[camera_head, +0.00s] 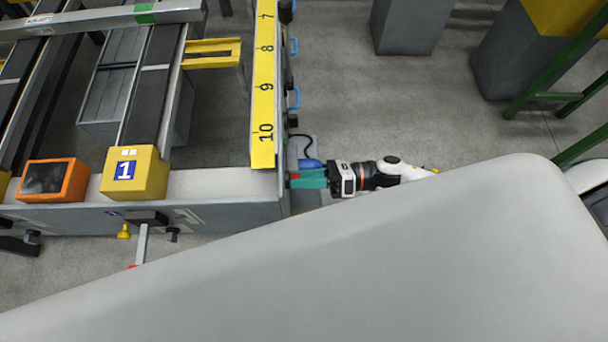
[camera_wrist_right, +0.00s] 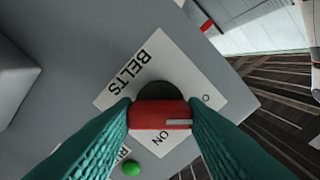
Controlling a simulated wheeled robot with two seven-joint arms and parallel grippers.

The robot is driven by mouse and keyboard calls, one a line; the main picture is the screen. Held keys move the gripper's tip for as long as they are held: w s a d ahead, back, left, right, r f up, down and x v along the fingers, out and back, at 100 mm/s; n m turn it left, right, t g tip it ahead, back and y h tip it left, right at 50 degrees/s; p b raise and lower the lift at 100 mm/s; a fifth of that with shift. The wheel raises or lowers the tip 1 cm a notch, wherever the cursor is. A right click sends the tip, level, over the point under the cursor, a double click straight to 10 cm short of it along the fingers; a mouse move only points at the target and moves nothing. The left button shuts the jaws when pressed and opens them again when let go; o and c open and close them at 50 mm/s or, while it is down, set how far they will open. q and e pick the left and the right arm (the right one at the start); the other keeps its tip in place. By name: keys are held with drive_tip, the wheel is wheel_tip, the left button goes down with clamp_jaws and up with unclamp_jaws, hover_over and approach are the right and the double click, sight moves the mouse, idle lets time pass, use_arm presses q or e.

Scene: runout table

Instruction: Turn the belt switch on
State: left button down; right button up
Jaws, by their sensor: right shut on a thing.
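The belt switch (camera_wrist_right: 160,116) is a red knob on a dark round base, set on a white label plate (camera_wrist_right: 128,98) marked BELTS. ON is printed below the knob and a round mark like an O at its upper right. A white line on the knob is toward its right end. My right gripper (camera_wrist_right: 160,110) has its teal fingers shut on the red knob, one on each end.
A green button (camera_wrist_right: 132,168) is below the label plate, close to the left finger. The table carries a yellow numbered scale (camera_head: 263,90), an orange-framed screen (camera_head: 54,180) and a yellow box (camera_head: 135,174) marked 1. Open floor (camera_head: 340,85) lies right of the table.

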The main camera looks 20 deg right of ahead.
drive_tip(key=shift+m, duration=0.3)
drive_tip(key=m+p, duration=0.4)
drive_tip(key=m, duration=1.3)
idle(0.4)
drive_tip(key=o, duration=1)
drive_tip(key=shift+d, duration=0.1)
